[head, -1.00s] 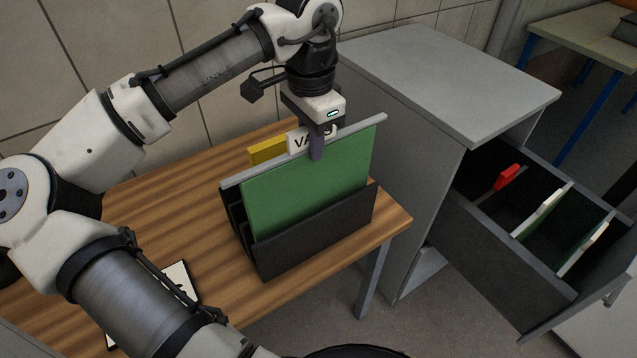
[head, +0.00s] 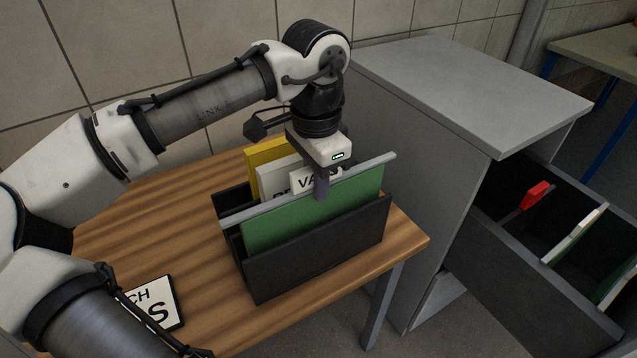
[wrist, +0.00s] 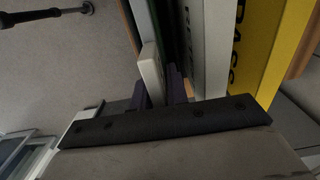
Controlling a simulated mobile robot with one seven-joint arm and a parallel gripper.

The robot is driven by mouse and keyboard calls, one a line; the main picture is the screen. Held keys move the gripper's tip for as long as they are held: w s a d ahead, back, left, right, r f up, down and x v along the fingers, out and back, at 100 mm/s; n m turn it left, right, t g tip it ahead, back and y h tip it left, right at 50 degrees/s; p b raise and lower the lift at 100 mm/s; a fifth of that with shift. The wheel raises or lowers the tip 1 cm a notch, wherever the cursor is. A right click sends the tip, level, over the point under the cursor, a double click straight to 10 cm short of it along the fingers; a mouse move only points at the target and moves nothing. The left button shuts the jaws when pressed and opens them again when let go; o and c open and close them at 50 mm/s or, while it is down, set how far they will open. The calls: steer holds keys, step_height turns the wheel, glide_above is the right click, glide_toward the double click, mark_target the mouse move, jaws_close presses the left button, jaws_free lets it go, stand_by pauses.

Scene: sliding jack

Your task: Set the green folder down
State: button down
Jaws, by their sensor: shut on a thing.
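The green folder (head: 330,213) hangs upright from its grey top rail (head: 375,164) in the front slot of the black desk rack (head: 320,250). Its lower part is hidden behind the rack's front wall. My gripper (head: 321,186) is shut on the folder's top edge at the white label tab (head: 306,181), which reads "VA" before my finger covers it. In the wrist view the white tab (wrist: 150,68) sits between my fingers (wrist: 160,92). Whether the folder's bottom touches the rack floor is hidden.
A yellow folder (head: 262,156) and a white one (head: 272,180) stand behind in the rack. A grey cabinet (head: 470,90) stands right, its drawer open with a red tab (head: 535,194) and other folders. A sign (head: 158,303) lies on the wooden table (head: 130,215).

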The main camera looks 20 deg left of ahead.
steer(key=shift+s+r, duration=0.1)
steer(key=shift+f, duration=0.2)
steer(key=c, duration=1.4)
jaws_free()
steer(key=shift+o, duration=0.2)
steer(key=shift+r, duration=0.1)
step_height(320, 180, up, 12)
steer(key=shift+r, duration=0.1)
